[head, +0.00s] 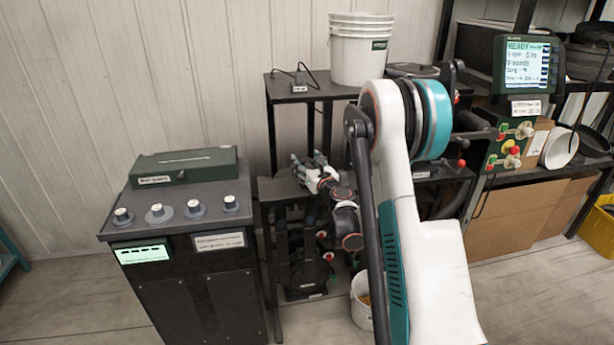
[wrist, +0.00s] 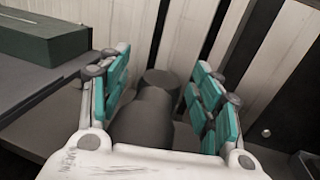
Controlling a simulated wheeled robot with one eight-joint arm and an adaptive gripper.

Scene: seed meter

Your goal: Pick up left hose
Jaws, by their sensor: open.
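My gripper (head: 312,168) is open in front of the black stand, between the dark cabinet and the shelf with the white bucket. In the wrist view its teal-padded fingers (wrist: 160,88) stand wide apart. A dark grey, rounded, tube-like shape (wrist: 145,120) shows between them, with a narrower round end beyond; it may be the left hose, but I cannot tell for sure. I cannot tell whether the fingers touch it. In the head view no hose shows clearly at the gripper, and my arm hides part of the stand.
A dark cabinet (head: 190,222) with several knobs and a green box (head: 183,166) stands left of my gripper. A white bucket (head: 360,50) stands on the shelf behind. A control panel with a screen (head: 525,65) is at the right. Floor at the lower left is clear.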

